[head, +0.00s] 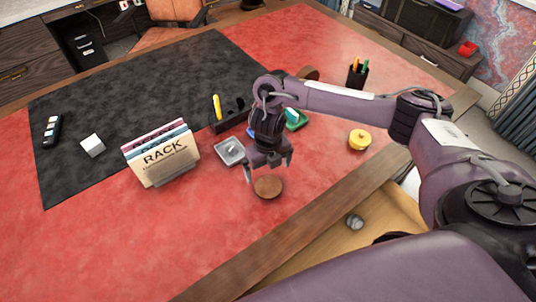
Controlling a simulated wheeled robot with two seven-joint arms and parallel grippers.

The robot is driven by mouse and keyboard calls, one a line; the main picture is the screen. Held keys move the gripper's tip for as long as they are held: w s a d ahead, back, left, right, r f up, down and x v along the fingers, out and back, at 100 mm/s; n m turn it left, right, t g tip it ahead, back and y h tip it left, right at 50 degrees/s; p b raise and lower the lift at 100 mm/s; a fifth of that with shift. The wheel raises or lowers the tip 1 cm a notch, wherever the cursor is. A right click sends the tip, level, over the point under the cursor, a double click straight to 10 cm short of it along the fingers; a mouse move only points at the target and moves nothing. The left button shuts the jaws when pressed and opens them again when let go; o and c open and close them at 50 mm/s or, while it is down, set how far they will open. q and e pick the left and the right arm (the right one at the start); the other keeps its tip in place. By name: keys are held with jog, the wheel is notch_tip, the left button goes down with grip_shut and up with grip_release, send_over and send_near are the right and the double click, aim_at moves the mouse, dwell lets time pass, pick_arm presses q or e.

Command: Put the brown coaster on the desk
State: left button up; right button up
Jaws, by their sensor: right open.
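The brown coaster (268,187) is a small round disc lying flat on the red part of the desk (140,250), near its front edge. My right gripper (269,175) is just above and behind the coaster. Its fingers are apart, one to the left and one to the right of the coaster's far side. Nothing shows between the fingers. Whether a finger touches the coaster I cannot tell. My left gripper does not show.
Behind the gripper are a grey square tray (230,151), a black organizer (228,120) and a green item (297,121). A folder rack (160,158) stands left. A yellow round object (359,140) and pen cup (357,76) stand right. An open drawer (335,245) lies below the front edge.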

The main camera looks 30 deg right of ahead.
jog(key=shift+r+p, duration=0.4)
jog(key=shift+r, duration=1.55)
